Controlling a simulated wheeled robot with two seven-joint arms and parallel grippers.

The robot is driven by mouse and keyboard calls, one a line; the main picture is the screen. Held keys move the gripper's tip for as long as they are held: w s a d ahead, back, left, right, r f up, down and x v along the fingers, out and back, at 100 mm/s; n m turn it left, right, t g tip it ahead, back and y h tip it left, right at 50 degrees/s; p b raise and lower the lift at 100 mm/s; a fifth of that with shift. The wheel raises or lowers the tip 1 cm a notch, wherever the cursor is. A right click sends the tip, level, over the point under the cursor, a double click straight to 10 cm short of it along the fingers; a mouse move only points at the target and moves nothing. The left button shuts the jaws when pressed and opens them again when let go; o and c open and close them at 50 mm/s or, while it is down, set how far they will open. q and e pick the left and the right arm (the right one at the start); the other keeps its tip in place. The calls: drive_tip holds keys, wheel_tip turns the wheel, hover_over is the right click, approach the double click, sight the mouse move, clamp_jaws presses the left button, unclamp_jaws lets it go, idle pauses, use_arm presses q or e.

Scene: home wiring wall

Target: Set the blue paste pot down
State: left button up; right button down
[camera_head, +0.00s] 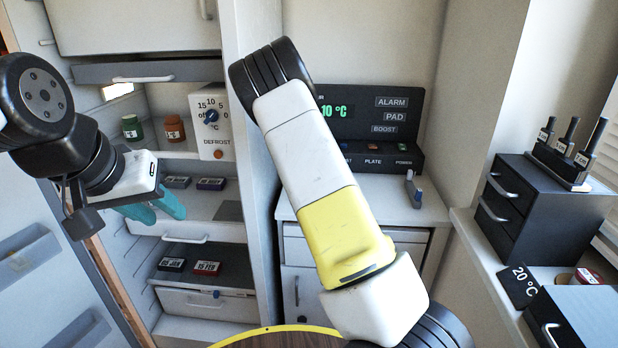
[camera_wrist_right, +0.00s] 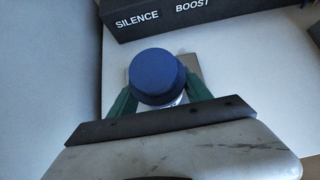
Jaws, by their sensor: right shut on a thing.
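The blue paste pot (camera_wrist_right: 154,75) shows from above in the right wrist view, with its round blue lid towards the camera. My right gripper (camera_wrist_right: 160,93) is shut on it, with a green finger on each side. A grey square plate (camera_wrist_right: 192,66) lies beneath the pot on the pale top; I cannot tell whether the pot touches it. In the head view my right arm hides the right gripper and the pot. My left gripper (camera_head: 158,208) is open and empty, in front of the open cabinet at the left.
The black console (camera_head: 375,125) stands at the back of the white counter (camera_head: 390,192). A small upright grey-and-blue piece (camera_head: 413,190) is on the counter's right. Green (camera_head: 131,127) and orange (camera_head: 175,128) pots stand on a cabinet shelf. A dark drawer unit (camera_head: 530,205) stands right.

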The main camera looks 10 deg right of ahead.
drive_tip(key=shift+f, duration=1.05)
drive_tip(key=shift+f, duration=0.1)
drive_tip(key=shift+c, duration=2.3)
unclamp_jaws()
